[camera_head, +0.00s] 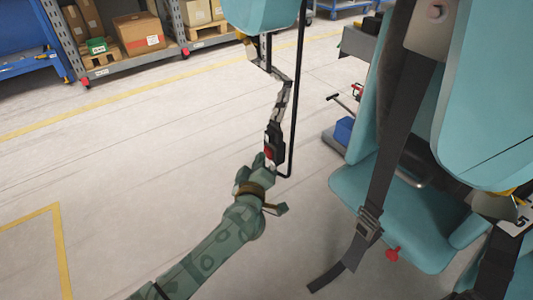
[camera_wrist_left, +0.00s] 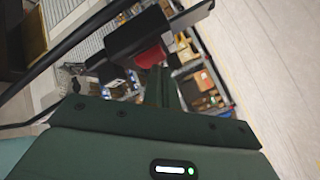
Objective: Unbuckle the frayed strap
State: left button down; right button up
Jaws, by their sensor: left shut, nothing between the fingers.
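A worn-looking grey and black strap (camera_head: 283,100) hangs below a teal seat part in the head view. At its lower end is a black buckle (camera_head: 275,138) with a red button (camera_head: 268,153). My left gripper (camera_head: 268,163) is shut and empty, just below the buckle. In the left wrist view, the shut fingers (camera_wrist_left: 162,72) point at the red button (camera_wrist_left: 151,57) on the dark buckle (camera_wrist_left: 140,35). The tips are at or very close to the button; I cannot tell whether they touch. My right gripper is not in view.
A thin black bar (camera_head: 296,95) runs beside the strap and bends under the buckle. A teal seat (camera_head: 400,205) with a dark strap (camera_head: 397,135) and metal adjuster (camera_head: 368,224) stands at right. Shelves with boxes (camera_head: 138,33) are far back. Floor at left is clear.

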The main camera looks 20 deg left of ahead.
pick_arm(q)
jog(key=shift+w+d, duration=0.2)
jog(key=shift+w, duration=0.1)
dwell(0.4)
jog(key=shift+s+a+p, duration=0.5)
jog(key=shift+s+p, duration=0.15)
jog(key=shift+s, duration=0.05)
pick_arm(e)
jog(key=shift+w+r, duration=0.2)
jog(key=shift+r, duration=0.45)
pick_arm(q)
jog(key=shift+s+a, duration=0.1)
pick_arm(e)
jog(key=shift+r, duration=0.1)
